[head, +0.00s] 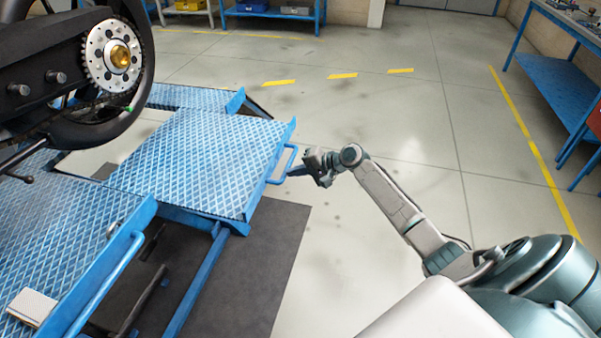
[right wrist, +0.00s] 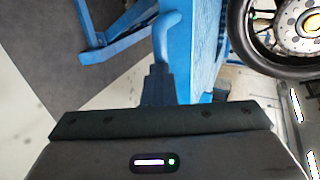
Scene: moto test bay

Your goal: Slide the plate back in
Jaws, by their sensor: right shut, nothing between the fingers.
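The blue diamond-tread plate (head: 200,155) sits in the lift frame, with an open gap on its left through which pale floor shows. A blue bar handle (head: 281,165) stands out from its right edge. My right gripper (head: 293,172) is at the outer side of this handle, its fingers pointing left toward the plate. In the right wrist view the shut fingers (right wrist: 160,70) meet the lower end of the curved handle (right wrist: 168,35) in the picture. Whether they touch it I cannot tell. Nothing shows between the fingers. My left gripper is out of view.
A motorcycle's rear wheel (head: 120,65) overhangs the left side of the lift. A blue ramp section (head: 60,230) lies nearer, with a small pale block (head: 32,307) on it. A dark mat (head: 255,260) lies below. The floor to the right is clear up to a blue bench (head: 560,85).

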